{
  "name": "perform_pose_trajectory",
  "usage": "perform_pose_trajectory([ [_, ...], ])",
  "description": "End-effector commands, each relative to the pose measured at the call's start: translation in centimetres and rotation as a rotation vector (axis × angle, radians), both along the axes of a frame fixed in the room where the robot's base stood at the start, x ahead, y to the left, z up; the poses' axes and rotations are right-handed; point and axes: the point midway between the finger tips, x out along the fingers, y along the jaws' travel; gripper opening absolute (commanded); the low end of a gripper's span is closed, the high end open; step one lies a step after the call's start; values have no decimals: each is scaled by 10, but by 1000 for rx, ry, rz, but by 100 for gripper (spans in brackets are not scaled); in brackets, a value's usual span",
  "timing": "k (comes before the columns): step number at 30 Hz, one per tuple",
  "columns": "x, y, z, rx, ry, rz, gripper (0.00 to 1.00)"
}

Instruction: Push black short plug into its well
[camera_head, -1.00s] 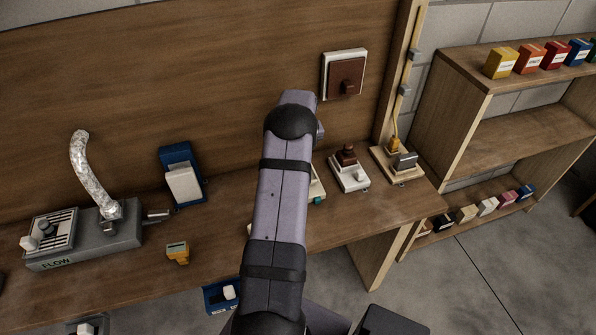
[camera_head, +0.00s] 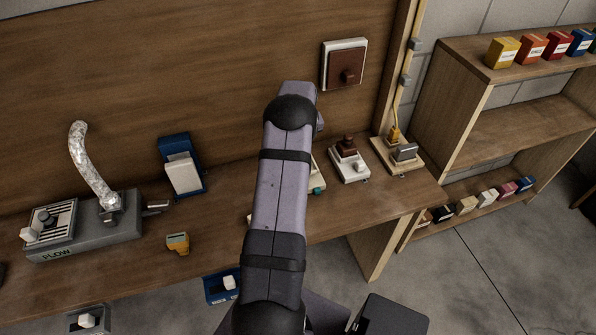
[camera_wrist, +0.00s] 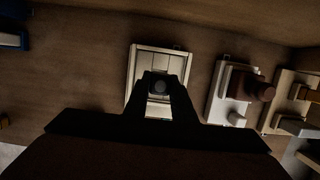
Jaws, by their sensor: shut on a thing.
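In the wrist view, my gripper (camera_wrist: 160,91) is shut on a dark round plug (camera_wrist: 160,85), which shows end-on between the two fingertips. The plug and fingertips are over the lower middle of a cream panelled box (camera_wrist: 158,62) on the bench. Whether the plug touches the box or sits in a well cannot be told; the fingers and shadow hide that spot. In the head view, my arm hides the gripper, the plug and most of the box. Only the box's right edge (camera_head: 319,172) shows beside the arm.
Right of the box stand a white base with a brown knob (camera_head: 347,163) and a wooden base with a grey block and yellow cord (camera_head: 398,154). A blue-backed white unit (camera_head: 183,175), a yellow gadget (camera_head: 178,243) and the grey FLOW unit (camera_head: 85,236) are to the left.

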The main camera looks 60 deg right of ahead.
Motion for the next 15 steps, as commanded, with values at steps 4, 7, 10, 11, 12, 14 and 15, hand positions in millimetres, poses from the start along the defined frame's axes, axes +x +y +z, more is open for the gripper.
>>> perform_pose_trajectory([
  [4,0,0,-6,0,0,0,0],
  [7,0,0,-10,-1,-1,0,0],
  [10,0,0,-14,-1,-1,0,0],
  [11,0,0,-15,-1,-1,0,0],
  [12,0,0,-16,-1,-1,0,0],
  [14,0,0,-18,-1,-1,0,0],
  [15,0,0,-20,-1,-1,0,0],
])
